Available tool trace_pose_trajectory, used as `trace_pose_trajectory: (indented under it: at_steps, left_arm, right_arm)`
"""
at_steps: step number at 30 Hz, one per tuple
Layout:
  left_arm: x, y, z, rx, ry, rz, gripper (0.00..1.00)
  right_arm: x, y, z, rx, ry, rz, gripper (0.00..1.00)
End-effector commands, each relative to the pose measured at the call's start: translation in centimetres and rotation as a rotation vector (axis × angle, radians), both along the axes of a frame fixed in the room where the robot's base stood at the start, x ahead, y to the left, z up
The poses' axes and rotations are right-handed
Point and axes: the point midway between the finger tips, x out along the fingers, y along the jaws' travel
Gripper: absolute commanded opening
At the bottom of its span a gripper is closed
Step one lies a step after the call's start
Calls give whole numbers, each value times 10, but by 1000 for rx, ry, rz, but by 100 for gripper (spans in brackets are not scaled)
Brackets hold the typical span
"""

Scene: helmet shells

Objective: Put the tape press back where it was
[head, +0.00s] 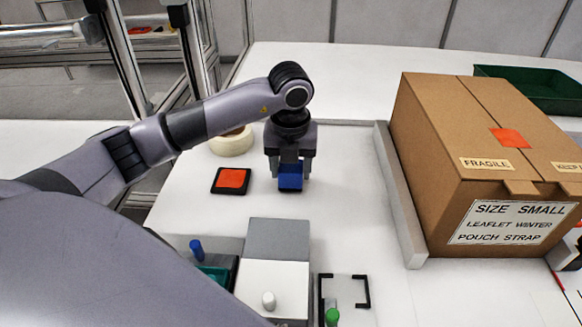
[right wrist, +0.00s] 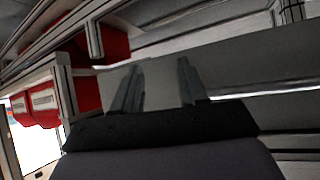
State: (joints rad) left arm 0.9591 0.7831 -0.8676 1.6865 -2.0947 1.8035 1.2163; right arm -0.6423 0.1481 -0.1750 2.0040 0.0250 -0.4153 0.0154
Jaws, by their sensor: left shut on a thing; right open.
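My left gripper (head: 290,172) is shut on a blue block, likely the tape press (head: 290,182), over the white table. I cannot tell whether the block touches the table. A black square with an orange top (head: 231,180) lies left of it, apart from it. A black corner-bracket outline (head: 368,290) is at the front, right of a grey and white box. My right gripper (right wrist: 155,85) shows in the right wrist view with its fingers apart and nothing between them.
A cream tape roll (head: 232,141) stands behind the orange-topped square. The grey-white box (head: 272,285) and blue and green knobs are in front. A large cardboard box (head: 430,150) stands right, beside a grey rail (head: 400,205). A green tray (head: 530,88) is behind. The middle table is clear.

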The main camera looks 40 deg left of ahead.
Motion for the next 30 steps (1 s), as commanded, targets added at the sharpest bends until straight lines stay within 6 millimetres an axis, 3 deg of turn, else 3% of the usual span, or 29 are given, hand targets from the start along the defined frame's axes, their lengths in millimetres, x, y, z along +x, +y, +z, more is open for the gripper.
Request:
trace_pose_trajectory:
  at_steps: [11,12,14,15,25,30]
  left_arm:
    - [1,0,-6,-1,-3,0,33]
    - [1,0,-7,-1,-3,0,61]
    - [1,0,-6,-1,-3,0,80]
    - [1,0,-6,-1,-3,0,83]
    - [1,0,-2,-1,-3,1,83]
    - [-1,-2,21,-2,-7,0,83]
  right_arm:
    - [0,-1,-4,-1,1,-3,43]
    - [0,-1,-4,-1,2,-3,43]
    - [0,-2,-3,-2,3,-3,43]
    - [0,-2,-3,-2,3,-3,43]
    - [0,-1,0,-1,2,-2,43]
    - [1,-1,2,-1,0,-2,43]
